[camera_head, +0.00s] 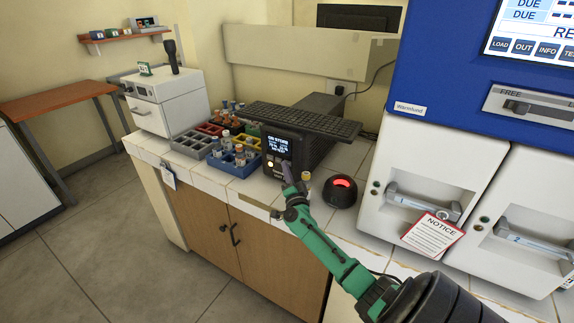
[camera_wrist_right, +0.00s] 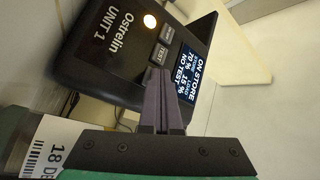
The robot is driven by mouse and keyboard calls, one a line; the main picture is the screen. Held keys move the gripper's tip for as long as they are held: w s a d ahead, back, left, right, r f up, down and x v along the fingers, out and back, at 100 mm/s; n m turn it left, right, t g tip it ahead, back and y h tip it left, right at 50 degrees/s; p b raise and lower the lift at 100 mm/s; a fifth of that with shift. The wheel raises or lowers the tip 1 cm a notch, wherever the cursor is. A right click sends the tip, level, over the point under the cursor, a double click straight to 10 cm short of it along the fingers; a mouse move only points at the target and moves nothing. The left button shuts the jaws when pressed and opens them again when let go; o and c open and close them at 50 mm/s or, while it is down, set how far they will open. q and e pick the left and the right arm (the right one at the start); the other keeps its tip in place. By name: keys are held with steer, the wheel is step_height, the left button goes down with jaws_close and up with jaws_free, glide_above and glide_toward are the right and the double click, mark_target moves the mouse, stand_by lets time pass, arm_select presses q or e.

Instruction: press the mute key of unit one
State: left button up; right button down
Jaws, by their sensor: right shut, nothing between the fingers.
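Unit one (camera_head: 284,148) is a dark box on the tiled counter, its lit screen facing front. The screen (camera_wrist_right: 186,75) says "ON STORE". My right gripper (camera_head: 287,170) is shut and empty, its fingertips (camera_wrist_right: 158,74) in front of the panel near the TEST key and screen. I cannot tell whether they touch. My left gripper is out of view.
A black round device with a red light (camera_head: 341,190) stands right of my gripper. Racks of vials (camera_head: 233,159) stand left of the unit. A small vial (camera_head: 306,178) is close by my fingers. White incubator doors (camera_head: 420,190) are at the right.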

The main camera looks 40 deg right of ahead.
steer(key=shift+s+a+p, duration=0.25)
steer(key=shift+a+p, duration=0.25)
steer(key=shift+a, duration=0.25)
steer(key=a+p, duration=0.1)
steer(key=s+a, duration=0.1)
steer(key=a, duration=0.1)
steer(key=a+p, duration=0.1)
steer(key=shift+s+a+p, duration=0.25)
steer(key=shift+a+p, duration=0.05)
steer(key=shift+a, duration=0.1)
stand_by(0.6)
